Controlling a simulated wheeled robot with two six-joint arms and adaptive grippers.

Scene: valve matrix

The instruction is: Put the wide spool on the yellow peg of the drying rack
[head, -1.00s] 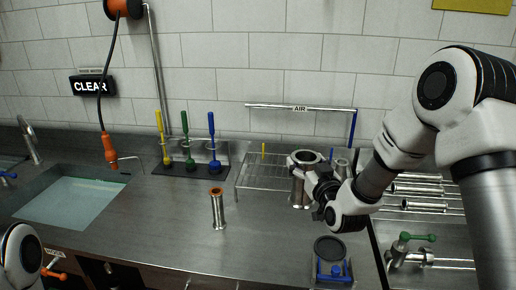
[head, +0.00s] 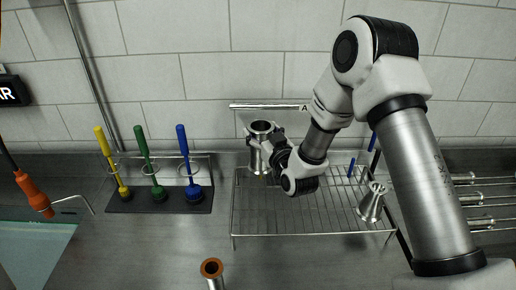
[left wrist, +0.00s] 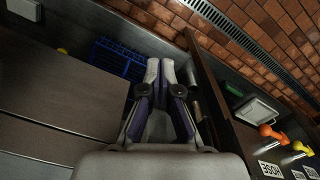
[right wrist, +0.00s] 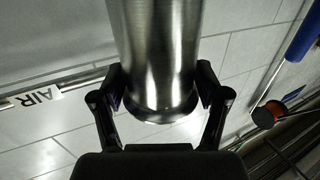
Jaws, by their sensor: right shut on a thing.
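The wide spool (head: 259,153), a shiny steel cylinder with flanged ends, is held upright over the back left part of the drying rack (head: 290,222). My right gripper (head: 275,150) is shut on its side. In the right wrist view the spool (right wrist: 158,50) stands between the two fingers (right wrist: 160,90), with its flange near the palm. The yellow peg is not visible now; the spool and gripper cover that area of the rack. I cannot tell how the spool lines up with it. My left gripper (left wrist: 160,70) is shut and empty, away from the rack.
A blue peg (head: 351,168) and a smaller steel spool (head: 372,204) are on the rack's right side. An orange-topped spool (head: 212,270) stands in front. Yellow, green and blue brushes (head: 183,150) stand in a holder at left. An air pipe (head: 265,106) runs along the wall behind.

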